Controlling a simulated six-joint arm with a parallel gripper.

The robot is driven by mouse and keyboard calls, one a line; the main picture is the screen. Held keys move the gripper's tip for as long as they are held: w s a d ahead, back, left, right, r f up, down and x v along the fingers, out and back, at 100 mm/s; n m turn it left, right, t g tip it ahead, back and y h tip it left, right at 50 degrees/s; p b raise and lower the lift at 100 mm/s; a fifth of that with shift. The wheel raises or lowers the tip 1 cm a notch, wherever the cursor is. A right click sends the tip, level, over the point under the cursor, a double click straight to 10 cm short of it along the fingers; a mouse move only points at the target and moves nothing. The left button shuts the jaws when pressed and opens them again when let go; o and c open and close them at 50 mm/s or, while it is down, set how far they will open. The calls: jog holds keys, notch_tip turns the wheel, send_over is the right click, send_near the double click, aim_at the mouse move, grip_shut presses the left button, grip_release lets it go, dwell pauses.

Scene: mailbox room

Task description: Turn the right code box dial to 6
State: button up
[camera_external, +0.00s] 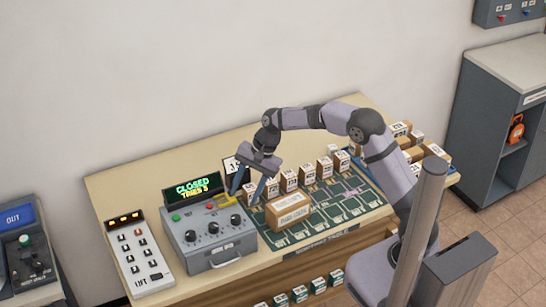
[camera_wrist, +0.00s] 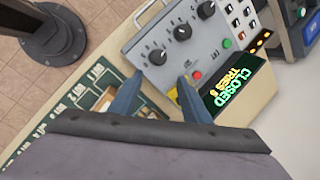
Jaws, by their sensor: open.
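The grey code box (camera_external: 208,245) stands on the table with three black dials on its sloped face. The right dial (camera_external: 236,220) is the one nearest my gripper; in the wrist view, which is turned around, it is the lowest dial (camera_wrist: 157,56). Its number setting is too small to read. The display (camera_external: 192,187) shows CLOSED and a TRIES line. My gripper (camera_external: 245,197) is open and empty, above and behind the box's right end. In the wrist view its blue fingertips (camera_wrist: 160,78) are spread just below the right dial, seemingly apart from it.
A yellow lever (camera_external: 228,200) and a red button (camera_external: 210,205) sit close to the fingers. A cardboard parcel (camera_external: 289,211) lies on the green mat right of the box, with several small boxes behind. A white keypad panel (camera_external: 140,253) is at left. Air above the box is clear.

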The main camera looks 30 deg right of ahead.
aim_at(236, 217)
jog(key=shift+s+a+f+m+g+p, duration=0.15)
jog(key=shift+a+f+m+p, duration=0.35)
jog(key=shift+f+m, duration=0.7)
jog(key=shift+s+a+f+m+g+p, duration=0.1)
jog(key=shift+s+a+f+m+p, duration=0.15)
jog(key=shift+a+f+m, duration=0.85)
jog(key=shift+s+a+f+m+g+p, duration=0.15)
jog(key=shift+f+m+p, duration=0.4)
jog(key=shift+m, duration=1.15)
jog(key=shift+f, duration=0.15)
jog(key=shift+c, duration=0.4)
jog(key=c, duration=1)
